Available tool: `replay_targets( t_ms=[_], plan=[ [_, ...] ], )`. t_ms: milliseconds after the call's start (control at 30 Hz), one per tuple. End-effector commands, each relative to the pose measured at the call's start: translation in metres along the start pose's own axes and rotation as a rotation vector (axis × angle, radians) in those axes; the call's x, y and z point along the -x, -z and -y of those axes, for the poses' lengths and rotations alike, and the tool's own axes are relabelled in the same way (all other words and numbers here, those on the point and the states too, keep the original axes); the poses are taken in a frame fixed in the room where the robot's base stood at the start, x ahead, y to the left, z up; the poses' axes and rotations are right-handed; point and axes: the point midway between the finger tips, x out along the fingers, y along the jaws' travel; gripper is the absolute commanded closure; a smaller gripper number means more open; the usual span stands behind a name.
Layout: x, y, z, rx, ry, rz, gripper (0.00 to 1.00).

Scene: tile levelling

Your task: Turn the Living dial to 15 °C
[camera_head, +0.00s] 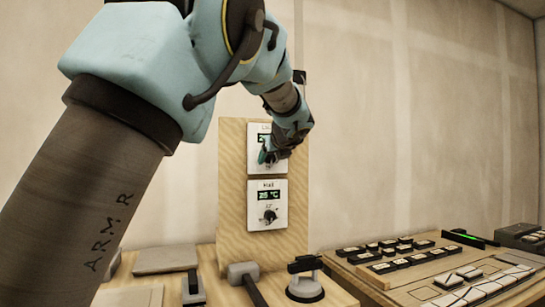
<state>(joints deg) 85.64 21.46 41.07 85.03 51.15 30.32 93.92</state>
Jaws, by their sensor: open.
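The upper thermostat panel (254,167) is white and fixed to an upright wooden board (232,185). Only the start of its label shows, which seems to begin with "Li". My gripper (267,156) is open in front of this panel, at its dial. I cannot tell whether the fingers touch the dial.
Just below is a second white panel (280,188), seemingly labelled Hall, with a black dial (270,216) and a display (269,196) reading about 25 °C. A mallet (246,278) and a black-handled suction cup (305,287) lie in front. Tile trays (440,280) stand right.

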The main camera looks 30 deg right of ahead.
Motion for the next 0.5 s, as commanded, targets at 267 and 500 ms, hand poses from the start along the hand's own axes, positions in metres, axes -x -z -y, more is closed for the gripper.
replay_targets(
  t_ms=[267,500],
  plan=[
    [0.0004,0.0002,0.0000,0.001,0.000,0.000,0.45],
    [0.0005,0.0002,0.0000,0.001,0.000,-0.001,0.72]
  ],
)
